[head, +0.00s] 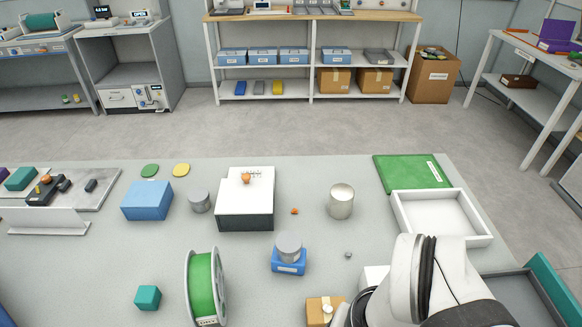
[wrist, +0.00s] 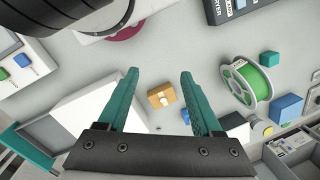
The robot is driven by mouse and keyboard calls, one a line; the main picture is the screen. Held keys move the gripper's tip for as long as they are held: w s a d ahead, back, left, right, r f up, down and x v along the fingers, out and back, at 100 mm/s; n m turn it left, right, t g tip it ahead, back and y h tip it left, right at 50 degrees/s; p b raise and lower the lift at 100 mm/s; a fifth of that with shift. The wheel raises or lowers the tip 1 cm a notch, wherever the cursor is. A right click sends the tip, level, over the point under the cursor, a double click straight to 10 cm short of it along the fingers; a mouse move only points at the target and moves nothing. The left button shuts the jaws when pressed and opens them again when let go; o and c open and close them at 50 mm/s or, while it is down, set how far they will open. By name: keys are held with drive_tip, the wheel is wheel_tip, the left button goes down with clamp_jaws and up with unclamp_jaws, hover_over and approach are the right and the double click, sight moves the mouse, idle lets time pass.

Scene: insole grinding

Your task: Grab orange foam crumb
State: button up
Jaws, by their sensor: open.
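A small orange crumb (head: 294,211) lies on the grey table in the head view, between the white box (head: 245,197) and a metal cup (head: 341,201). Another small orange piece (head: 246,178) sits on top of the white box. I cannot make out either orange piece in the wrist view. My gripper (wrist: 158,73) shows in the wrist view with its teal fingers apart and nothing between them. Below it is a small tan box (wrist: 162,96) with a whitish knob on top. In the head view my arm covers the lower right, and the fingers are hidden.
A green spool (head: 203,287) and a teal cube (head: 148,297) stand at the front left. A blue scale (head: 289,267) bears a grey cylinder. A white tray (head: 482,240) and green mat (head: 411,173) lie at the right. Bare table surrounds the crumb.

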drive_tip(key=w+a+r+m+t+y, duration=0.25)
drive_tip(key=w+a+m+y, duration=0.2)
drive_tip(key=w, duration=0.45)
drive_tip(key=w+a+r+m+t+y, duration=0.25)
drive_tip(key=w+a+m, duration=0.25)
drive_tip(key=w, duration=0.5)
drive_tip(key=w+d+f+m+t+h, duration=0.15)
drive_tip(key=w+d+m+t, duration=0.55)
drive_tip(key=w+m, duration=0.7)
drive_tip(key=m+h, duration=0.1)
drive_tip(key=m, duration=0.1)
hover_over(295, 211)
drive_tip(key=s+d, duration=0.5)
drive_tip(key=s, duration=0.7)
wheel_tip(295, 211, down, 24)
drive_tip(key=shift+w+d+f, duration=0.15)
drive_tip(key=shift+n, duration=0.25)
drive_tip(key=x, duration=1.2)
drive_tip(key=shift+w+d, duration=0.2)
drive_tip(key=shift+d, duration=0.15)
clamp_jaws()
